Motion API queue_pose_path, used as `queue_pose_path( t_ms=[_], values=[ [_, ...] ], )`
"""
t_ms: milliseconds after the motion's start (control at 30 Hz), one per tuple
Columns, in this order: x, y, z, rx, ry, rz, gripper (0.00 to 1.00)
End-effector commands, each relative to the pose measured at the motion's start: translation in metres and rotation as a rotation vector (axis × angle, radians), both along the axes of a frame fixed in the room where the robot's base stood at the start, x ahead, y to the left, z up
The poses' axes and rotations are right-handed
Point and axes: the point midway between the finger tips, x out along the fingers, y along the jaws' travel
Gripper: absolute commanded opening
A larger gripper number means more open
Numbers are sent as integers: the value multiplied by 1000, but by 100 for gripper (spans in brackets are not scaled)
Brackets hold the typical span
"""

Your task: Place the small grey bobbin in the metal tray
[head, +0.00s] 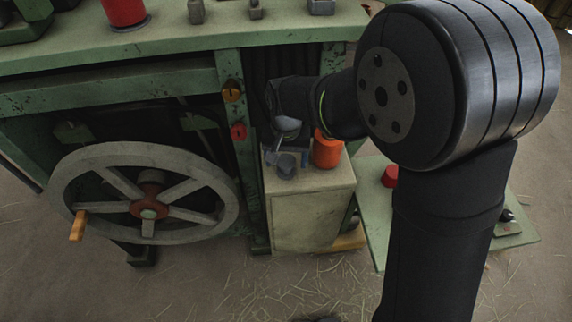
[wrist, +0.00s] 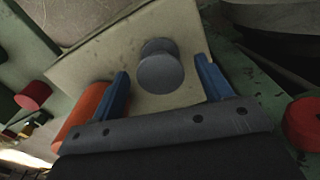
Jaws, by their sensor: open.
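The small grey bobbin (wrist: 160,72) stands on the pale top of a box-like stand in the wrist view. My gripper (wrist: 163,66) is open, with one blue finger to the left of the bobbin and one to the right. Clear gaps show on both sides, and whether the fingers are down at its height is hard to tell. In the head view, the bobbin (head: 286,171) sits near the stand's front left, just below my gripper (head: 288,160). I cannot make out the metal tray in either view.
An orange spool (head: 327,150) stands close to the right of my gripper on the stand (head: 312,215). A large handwheel (head: 150,170) is to the left. A red spool (head: 390,176) sits on a low green surface to the right, partly behind my arm.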

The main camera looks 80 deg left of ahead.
Motion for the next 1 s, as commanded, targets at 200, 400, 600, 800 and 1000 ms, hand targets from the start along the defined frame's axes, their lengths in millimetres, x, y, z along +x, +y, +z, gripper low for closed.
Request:
queue_pose_path(
  t_ms=[200, 400, 600, 800, 1000],
  values=[
    [0, 0, -1, 1, 1, 0, 72],
    [0, 0, -1, 1, 1, 0, 36],
    [0, 0, -1, 1, 1, 1, 20],
    [0, 1, 6, 3, 0, 1, 20],
    [0, 1, 41, 6, 2, 1, 20]
  ],
)
